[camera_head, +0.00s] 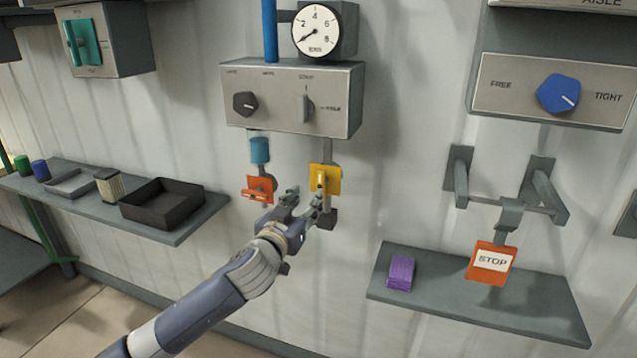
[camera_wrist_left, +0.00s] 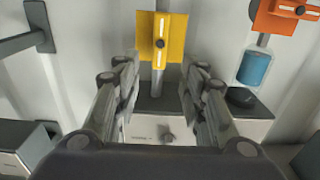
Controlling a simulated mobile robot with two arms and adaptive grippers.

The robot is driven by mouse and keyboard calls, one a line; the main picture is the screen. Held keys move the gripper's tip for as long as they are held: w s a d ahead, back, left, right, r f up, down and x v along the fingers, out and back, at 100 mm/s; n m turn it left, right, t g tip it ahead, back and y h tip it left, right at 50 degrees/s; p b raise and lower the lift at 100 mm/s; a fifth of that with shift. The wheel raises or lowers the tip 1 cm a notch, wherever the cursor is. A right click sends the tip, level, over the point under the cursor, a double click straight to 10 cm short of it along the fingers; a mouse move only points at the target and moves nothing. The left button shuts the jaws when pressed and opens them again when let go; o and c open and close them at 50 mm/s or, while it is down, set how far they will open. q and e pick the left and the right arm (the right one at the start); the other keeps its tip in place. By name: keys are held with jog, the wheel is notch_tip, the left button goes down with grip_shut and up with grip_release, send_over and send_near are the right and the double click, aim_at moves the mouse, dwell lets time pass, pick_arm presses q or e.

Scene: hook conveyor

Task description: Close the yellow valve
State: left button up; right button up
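The yellow valve (camera_head: 325,178) is a square yellow plate with a small lever, on a grey vertical pipe below the panel box. In the left wrist view the yellow valve (camera_wrist_left: 162,37) shows at the top centre, with a white-marked lever standing vertical, in line with the pipe. My left gripper (camera_head: 304,200) is just below and left of the yellow valve. In the left wrist view my left gripper (camera_wrist_left: 158,85) is open, its fingers apart on either side of the pipe, with nothing visibly gripped. My right gripper is not in view.
An orange valve (camera_head: 260,189) hangs left of the yellow one, under a blue cylinder (camera_head: 260,150). The panel box (camera_head: 291,98) is above. A left shelf (camera_head: 205,214) holds trays.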

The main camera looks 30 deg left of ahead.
aim_at(320, 183)
pick_arm(q)
jog(key=p+x, duration=0.2)
jog(key=x, duration=0.5)
jog(key=shift+w+r, duration=0.1)
jog(key=shift+w, duration=0.3)
jog(key=shift+w+a+p, duration=0.2)
jog(key=shift+w+p, duration=0.1)
jog(key=shift+w, duration=0.4)
grip_shut()
